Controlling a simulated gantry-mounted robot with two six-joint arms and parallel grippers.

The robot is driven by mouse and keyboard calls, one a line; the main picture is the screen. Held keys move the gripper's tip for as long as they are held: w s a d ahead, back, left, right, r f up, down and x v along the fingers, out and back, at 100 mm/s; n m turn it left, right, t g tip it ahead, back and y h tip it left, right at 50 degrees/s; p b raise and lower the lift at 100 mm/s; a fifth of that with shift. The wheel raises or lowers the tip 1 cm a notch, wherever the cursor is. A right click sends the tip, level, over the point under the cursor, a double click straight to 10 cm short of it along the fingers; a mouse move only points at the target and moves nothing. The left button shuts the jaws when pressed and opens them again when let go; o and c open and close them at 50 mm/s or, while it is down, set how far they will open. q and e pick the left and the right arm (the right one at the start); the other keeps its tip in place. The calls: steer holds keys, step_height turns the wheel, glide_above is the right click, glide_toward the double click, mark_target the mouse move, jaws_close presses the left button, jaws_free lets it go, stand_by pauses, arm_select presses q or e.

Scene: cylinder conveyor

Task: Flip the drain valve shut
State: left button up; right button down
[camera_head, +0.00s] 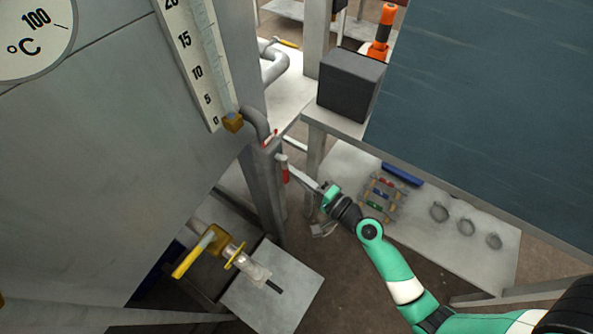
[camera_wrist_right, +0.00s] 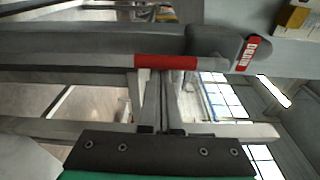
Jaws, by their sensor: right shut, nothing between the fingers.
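The drain valve has a lever with a red sleeve (camera_head: 284,170), hanging along the grey post below the level gauge. In the right wrist view, the red sleeve (camera_wrist_right: 165,62) lies across the picture, and a red tag reading DRAIN (camera_wrist_right: 254,53) is on the valve body to its right. My right gripper (camera_head: 294,170) reaches in from the lower right, beside the sleeve. In the wrist view its fingers (camera_wrist_right: 160,76) are shut and empty, with their tips close to the sleeve's edge; I cannot tell whether they touch. My left gripper is not in view.
The level gauge (camera_head: 194,62) is on the grey tank (camera_head: 110,140) at left. A yellow valve handle (camera_head: 198,254) is on a pipe below. A dark box (camera_head: 350,84) stands behind the post. A low bench (camera_head: 345,163) with tools and a blue-grey panel (camera_head: 490,110) are at right.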

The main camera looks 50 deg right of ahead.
steer(key=shift+a+m+p, duration=0.25)
steer(key=shift+m+p, duration=0.15)
steer(key=shift+p, duration=0.05)
steer(key=a+r+m+g+y+p, duration=0.1)
steer(key=a+r+m+p, duration=0.4)
steer(key=m+p, duration=1)
steer(key=shift+s+a+r+g+y+p, duration=0.25)
steer(key=shift+s+a+y+p, duration=0.35)
steer(key=shift+a, duration=0.95)
steer(key=shift+w+m, duration=0.2)
steer(key=shift+m, duration=0.1)
steer(key=shift+f, duration=0.1)
